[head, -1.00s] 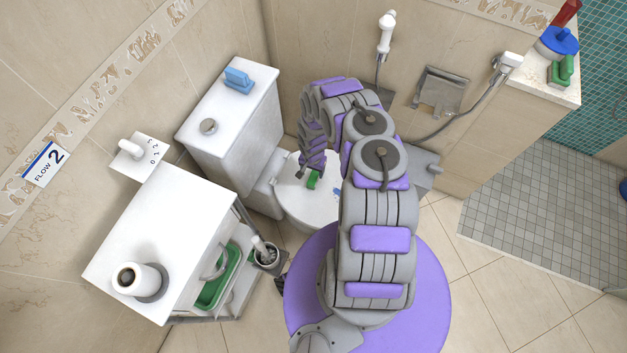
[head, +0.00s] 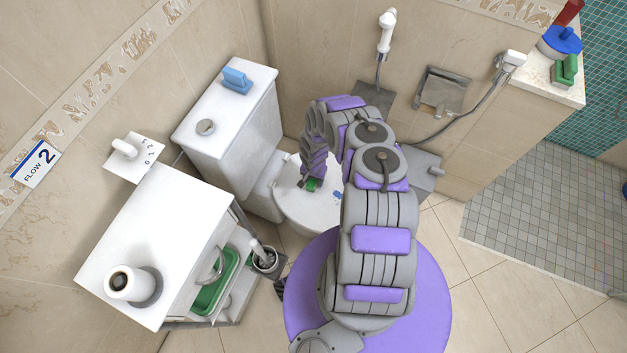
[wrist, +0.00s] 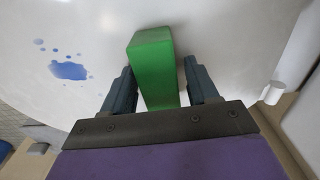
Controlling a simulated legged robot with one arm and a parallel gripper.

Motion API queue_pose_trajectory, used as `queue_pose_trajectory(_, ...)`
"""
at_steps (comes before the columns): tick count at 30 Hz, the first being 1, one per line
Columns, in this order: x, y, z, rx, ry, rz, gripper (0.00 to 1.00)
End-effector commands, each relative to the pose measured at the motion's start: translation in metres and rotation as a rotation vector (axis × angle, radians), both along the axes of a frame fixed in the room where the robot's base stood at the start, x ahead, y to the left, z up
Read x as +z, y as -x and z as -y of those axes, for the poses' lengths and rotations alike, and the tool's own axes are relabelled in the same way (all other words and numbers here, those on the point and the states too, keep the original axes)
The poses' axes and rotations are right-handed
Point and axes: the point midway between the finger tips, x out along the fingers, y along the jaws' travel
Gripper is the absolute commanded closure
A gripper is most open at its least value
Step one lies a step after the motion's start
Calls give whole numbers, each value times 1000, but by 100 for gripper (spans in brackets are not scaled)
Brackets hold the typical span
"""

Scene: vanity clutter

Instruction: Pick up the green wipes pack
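The green wipes pack (wrist: 153,62) is a plain green block on the white toilet lid (head: 300,205). In the wrist view it lies between the two dark fingers of my gripper (wrist: 159,66) and reaches past their tips. The left finger is very close to it or touching; a narrow gap shows at the right finger, so the gripper looks open around the pack. In the head view, only a small part of the green pack (head: 311,184) shows below my gripper (head: 310,178); my arm hides the rest.
A blue splash mark (wrist: 70,70) is on the lid. Another green object (head: 564,72) sits on the right ledge.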

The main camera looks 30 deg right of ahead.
Motion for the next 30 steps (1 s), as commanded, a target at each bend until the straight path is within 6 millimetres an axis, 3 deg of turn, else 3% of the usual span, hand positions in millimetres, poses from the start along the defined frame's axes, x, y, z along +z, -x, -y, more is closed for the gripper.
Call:
queue_pose_trajectory(2,0,0,0,0,0,0,49)
queue_pose_trajectory(15,0,0,0,0,0,0,91)
queue_pose_trajectory(23,2,0,0,0,0,0,91)
queue_pose_trajectory(30,36,-1,1,0,2,1,91)
